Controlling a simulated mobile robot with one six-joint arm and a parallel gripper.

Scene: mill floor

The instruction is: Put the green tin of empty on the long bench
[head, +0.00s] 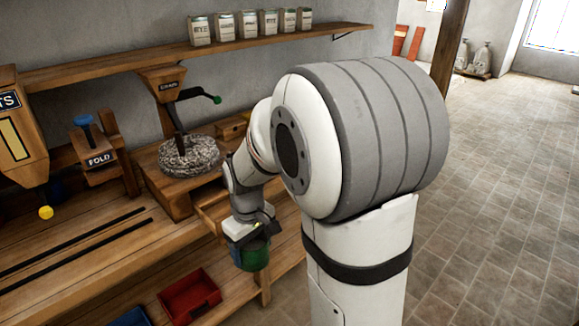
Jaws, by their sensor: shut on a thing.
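A green tin (253,257) hangs under my gripper (250,240), which is shut on it. The tin's opening and contents are hidden by the gripper. The tin shows in front of the right end of the long wooden bench (108,255). I cannot tell from this view whether it is over the bench or touching anything. The upper part of my arm hides what lies behind it to the right.
A millstone (189,157) under a wooden hopper (162,80) stands at the bench's back. Several bags line the shelf (130,66). Floor is open at right.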

